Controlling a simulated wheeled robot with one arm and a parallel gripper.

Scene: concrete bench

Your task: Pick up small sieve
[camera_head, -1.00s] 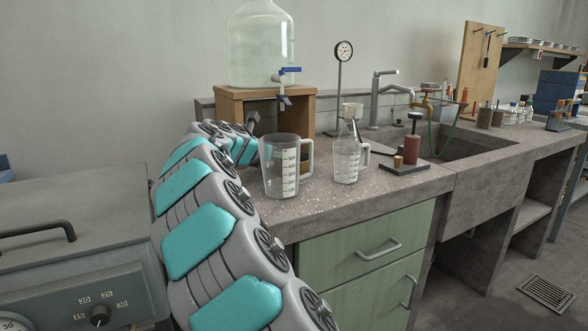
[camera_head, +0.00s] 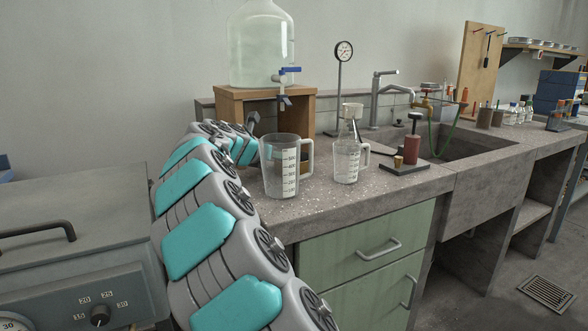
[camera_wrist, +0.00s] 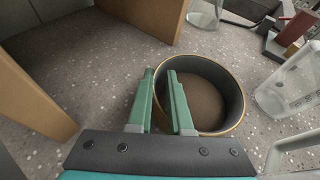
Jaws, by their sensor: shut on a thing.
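The small sieve is a round, dark-walled ring with a thin gold rim (camera_wrist: 238,88) and a brown mesh floor, in the middle right of the wrist view. My gripper (camera_wrist: 160,82) has its two green fingers at the sieve's left wall, one outside the ring and one over its inside. It is shut on that wall. The sieve looks level and close to the bench top; I cannot tell whether it touches it. In the head view my arm runs up the left of the bench, and the sieve and fingers are hidden.
A wooden stand (camera_head: 228,104) carries a large glass bottle (camera_head: 262,45) behind. A pump-like device (camera_head: 412,145) and sink (camera_head: 475,150) lie further right.

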